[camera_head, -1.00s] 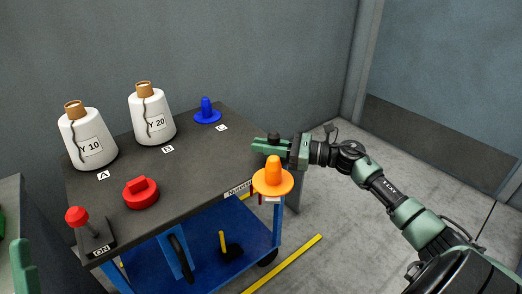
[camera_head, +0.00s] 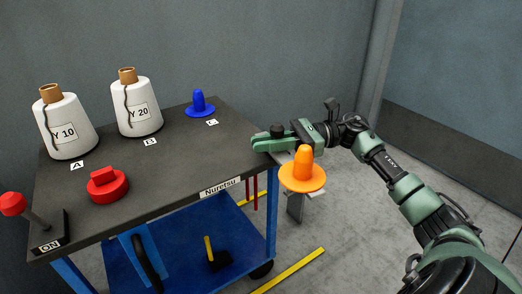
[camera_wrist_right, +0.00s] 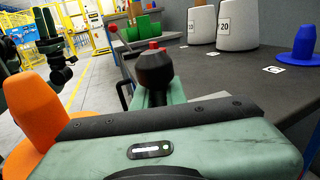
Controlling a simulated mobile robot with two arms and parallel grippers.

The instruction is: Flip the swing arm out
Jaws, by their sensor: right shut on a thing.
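The swing arm shows as a grey metal piece (camera_head: 289,157) at the right end of the dark-topped cart, largely covered by my right gripper. An orange cone-shaped peg with a round flange (camera_head: 302,172) sits beside it, out past the cart's corner; it also shows at the left of the right wrist view (camera_wrist_right: 38,118). My right gripper (camera_head: 270,140) is at the cart's right edge, shut on a black knob (camera_head: 277,131).
The cart top (camera_head: 180,160) holds two white bobbins (camera_head: 66,128) (camera_head: 138,108), a blue peg (camera_head: 199,104) and a red peg (camera_head: 107,187). A red-knobbed lever (camera_head: 14,205) is at the front left. Open floor lies right of the cart.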

